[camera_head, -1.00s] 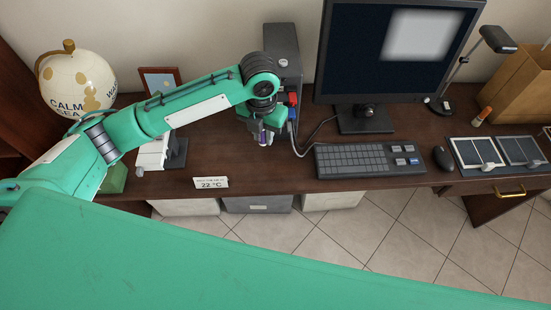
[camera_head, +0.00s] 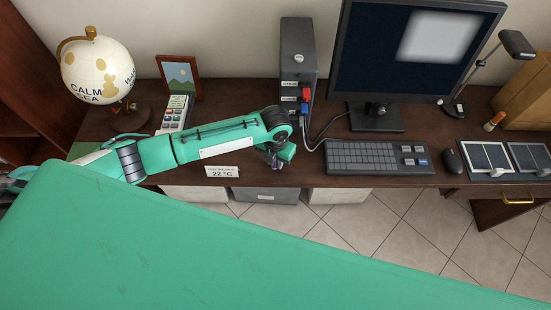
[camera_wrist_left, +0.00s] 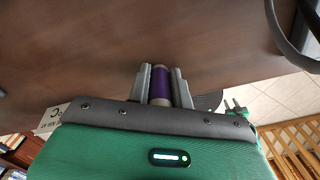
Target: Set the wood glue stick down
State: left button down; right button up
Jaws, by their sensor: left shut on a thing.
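The wood glue stick (camera_wrist_left: 161,84) shows in the left wrist view as a purple cylinder with a pale lower end. My left gripper (camera_wrist_left: 162,78) is shut on it, one grey finger on each side. In the head view my left gripper (camera_head: 275,162) is near the front edge of the dark wooden desk (camera_head: 305,172), left of the keyboard. The stick is mostly hidden there by the gripper. I cannot tell whether it touches the desk. My right gripper is not in view.
A small 22 °C card (camera_head: 222,171) stands left of the gripper at the desk's front edge. The keyboard (camera_head: 375,158) is to the right. A computer tower (camera_head: 298,60) with cables stands behind. Beyond the front edge is tiled floor (camera_head: 400,225).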

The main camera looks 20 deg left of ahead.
pick_arm(q)
jog(key=shift+f, duration=0.1)
jog(key=shift+f, duration=0.1)
jog(key=c, duration=1.3)
grip_release()
jog(key=shift+o, duration=0.2)
notch_tip(320, 180, up, 12)
jog(key=shift+r+b, duration=0.2)
jog(key=shift+b, duration=0.5)
jog(key=shift+d, duration=0.1)
